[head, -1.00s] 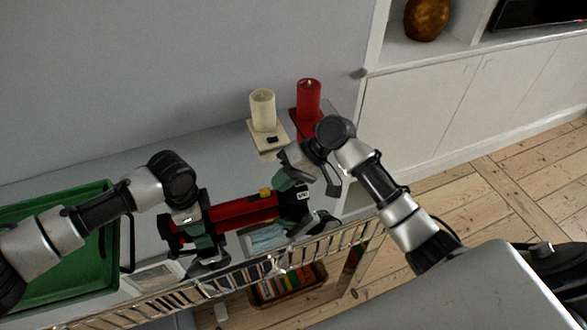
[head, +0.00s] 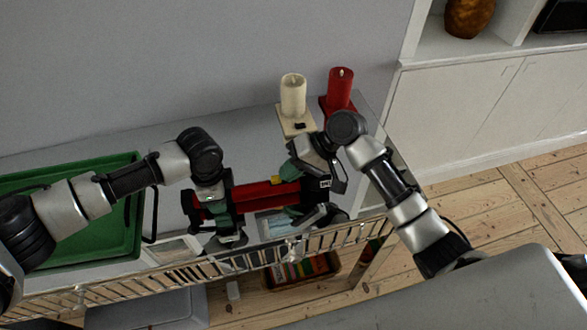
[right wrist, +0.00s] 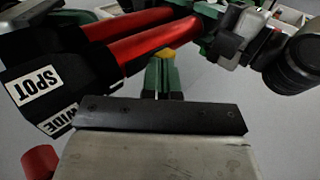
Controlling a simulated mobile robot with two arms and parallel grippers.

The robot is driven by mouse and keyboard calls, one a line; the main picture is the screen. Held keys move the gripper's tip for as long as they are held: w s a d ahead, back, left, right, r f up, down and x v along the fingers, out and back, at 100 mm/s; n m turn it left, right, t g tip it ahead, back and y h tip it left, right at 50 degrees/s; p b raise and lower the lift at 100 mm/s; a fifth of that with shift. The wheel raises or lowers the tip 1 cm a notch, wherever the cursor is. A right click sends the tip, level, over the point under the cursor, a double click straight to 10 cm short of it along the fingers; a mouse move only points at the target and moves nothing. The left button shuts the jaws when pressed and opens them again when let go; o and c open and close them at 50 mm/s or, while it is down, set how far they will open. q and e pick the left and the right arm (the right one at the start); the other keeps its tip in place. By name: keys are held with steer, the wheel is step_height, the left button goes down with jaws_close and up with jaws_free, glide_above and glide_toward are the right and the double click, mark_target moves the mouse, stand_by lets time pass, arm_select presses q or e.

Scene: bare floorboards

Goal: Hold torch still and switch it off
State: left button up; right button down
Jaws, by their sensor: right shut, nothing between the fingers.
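The torch (head: 255,194) has a red barrel and black ends, and lies level above the shelf. Its yellow switch (head: 275,180) is on top of the barrel and partly covered. My left gripper (head: 222,206) is closed around the torch's left part. My right gripper (head: 300,152) is at the torch's right part, its green fingers shut and empty. In the right wrist view the fingertips (right wrist: 163,74) are close to the yellow switch (right wrist: 168,54). I cannot tell whether they touch it. The torch head (right wrist: 60,70) there carries SPOT and WIDE labels.
A cream candle (head: 293,97) and a red candle (head: 341,88) stand behind my right gripper. A green tray (head: 122,235) is at the left. A metal rail (head: 180,275) runs along the front. A white cabinet (head: 480,110) is at the right.

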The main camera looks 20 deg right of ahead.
steer(key=v, duration=1)
arm_select(q)
steer(key=o, duration=1.2)
steer(key=shift+c, duration=0.2)
